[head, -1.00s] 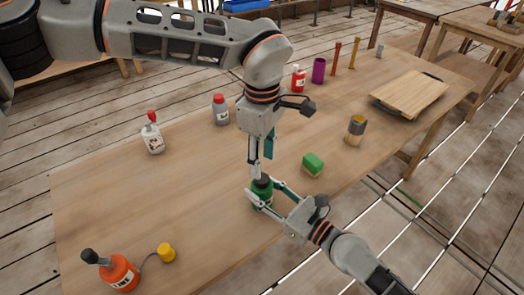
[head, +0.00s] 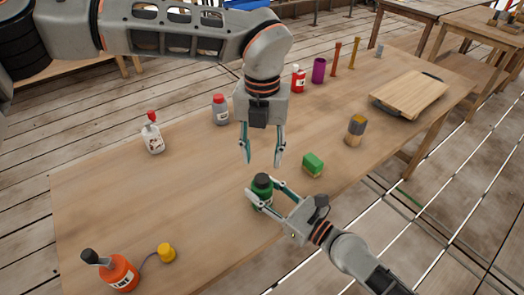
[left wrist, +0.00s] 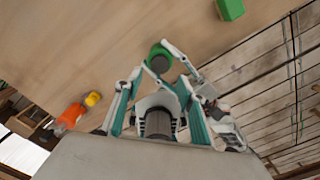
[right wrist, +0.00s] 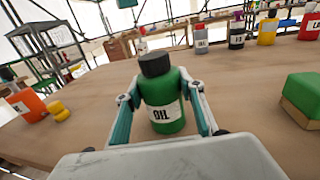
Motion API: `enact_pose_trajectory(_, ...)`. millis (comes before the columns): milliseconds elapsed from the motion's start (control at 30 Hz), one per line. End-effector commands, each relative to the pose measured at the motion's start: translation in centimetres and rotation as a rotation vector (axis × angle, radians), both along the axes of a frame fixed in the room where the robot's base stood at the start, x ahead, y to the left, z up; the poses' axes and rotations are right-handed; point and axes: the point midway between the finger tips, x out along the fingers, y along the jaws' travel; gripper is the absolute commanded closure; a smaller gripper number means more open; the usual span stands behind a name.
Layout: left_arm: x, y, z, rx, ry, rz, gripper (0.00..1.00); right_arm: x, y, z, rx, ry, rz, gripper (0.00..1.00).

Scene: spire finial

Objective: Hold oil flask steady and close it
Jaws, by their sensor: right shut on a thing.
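The oil flask (head: 261,198) is a green bottle with a black cap (head: 262,179), upright near the table's front edge. In the right wrist view the flask (right wrist: 168,105) shows its white OIL label, and the black cap (right wrist: 155,65) sits on its top. My right gripper (head: 264,196) is shut on the flask's body, one finger on each side. My left gripper (head: 262,163) is open and empty, pointing down above and behind the flask, apart from the cap. The left wrist view shows the flask (left wrist: 160,52) beyond the left fingers.
A green block-like item (head: 313,164) lies right of the flask, with a grey-and-orange can (head: 356,130) beyond. An orange bottle (head: 119,274) and yellow cap (head: 166,253) are at front left. White (head: 153,138) and grey (head: 220,110) bottles stand behind. The table's left middle is clear.

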Motion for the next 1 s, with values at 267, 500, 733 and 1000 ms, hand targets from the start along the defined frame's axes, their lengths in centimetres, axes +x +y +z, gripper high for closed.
enact_pose_trajectory(267, 0.0, 0.0, 0.3, -0.001, 0.000, 0.346, 0.60, 0.0, 0.0, 0.0, 0.000, 0.000, 0.000, 1.00)
enact_pose_trajectory(500, 0.0, 0.0, 0.4, 0.000, 0.000, 0.424, 0.60, 0.0, 0.0, 0.0, 0.000, 0.000, 0.000, 1.00)
enact_pose_trajectory(733, 0.0, 0.0, 0.3, 0.000, 0.000, 0.423, 0.60, 0.0, 0.0, 0.0, 0.000, 0.000, 0.000, 1.00)
enact_pose_trajectory(1000, 0.0, 0.1, -1.7, 0.002, 0.003, 0.422, 0.60, 0.0, 0.0, 0.0, 0.000, 0.000, 0.000, 1.00)
